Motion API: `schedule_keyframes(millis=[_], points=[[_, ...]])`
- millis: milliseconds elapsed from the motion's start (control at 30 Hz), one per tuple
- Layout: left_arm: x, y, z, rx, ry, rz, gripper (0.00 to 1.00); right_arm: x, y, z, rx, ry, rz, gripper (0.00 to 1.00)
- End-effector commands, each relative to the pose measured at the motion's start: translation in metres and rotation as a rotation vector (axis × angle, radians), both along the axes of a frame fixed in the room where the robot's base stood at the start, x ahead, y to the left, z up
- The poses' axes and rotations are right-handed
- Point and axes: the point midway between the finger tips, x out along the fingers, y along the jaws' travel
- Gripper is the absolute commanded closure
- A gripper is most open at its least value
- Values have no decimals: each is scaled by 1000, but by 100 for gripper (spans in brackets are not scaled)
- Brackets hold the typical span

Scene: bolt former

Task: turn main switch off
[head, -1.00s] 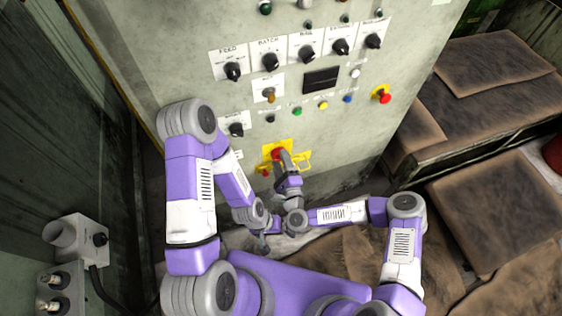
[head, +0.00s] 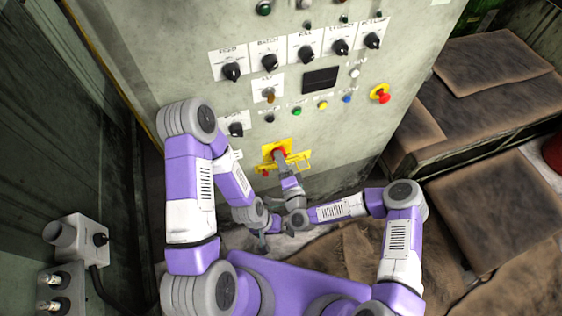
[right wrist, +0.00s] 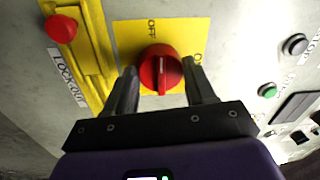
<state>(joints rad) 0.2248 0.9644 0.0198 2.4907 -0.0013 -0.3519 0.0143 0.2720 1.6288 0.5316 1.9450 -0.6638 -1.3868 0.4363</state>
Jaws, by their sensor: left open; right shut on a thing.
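The main switch is a red rotary knob (head: 279,151) on a yellow plate (head: 268,150), low on the grey panel. In the right wrist view the knob (right wrist: 160,62) has a white line on its ridge, which points down the picture, and the word OFF stands above it. My right gripper (head: 282,160) is shut on the knob, with one finger on each side in the right wrist view (right wrist: 162,85). My left gripper (head: 264,243) is open and hangs low, apart from the panel; its fingers are small in view.
A yellow lockout bar (right wrist: 88,50) with a small red knob (right wrist: 62,28) lies beside the switch. Above are black selector knobs (head: 270,62), coloured buttons (head: 297,111) and a red emergency button (head: 380,95). Brown padded blocks (head: 490,200) stand at the right.

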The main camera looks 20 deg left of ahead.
Motion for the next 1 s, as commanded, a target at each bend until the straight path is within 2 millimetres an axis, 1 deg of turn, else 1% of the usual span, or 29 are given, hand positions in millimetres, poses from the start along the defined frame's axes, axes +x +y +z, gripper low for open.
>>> schedule_keyframes(millis=[433,467,600,867,967,1000], points=[[0,0,0,0,0,0,0,0,0,1,-9,-10,0,76],[0,0,0,0,0,0,0,0,0,1,-9,-10,0,42],[0,0,0,0,0,0,0,0,0,1,-9,-8,-1,21],[0,0,0,0,0,0,0,0,0,0,-8,-6,0,20],[0,0,3,0,0,0,0,0,0,6,-8,-6,-1,20],[0,0,4,0,0,0,0,1,0,10,-7,-7,0,20]])
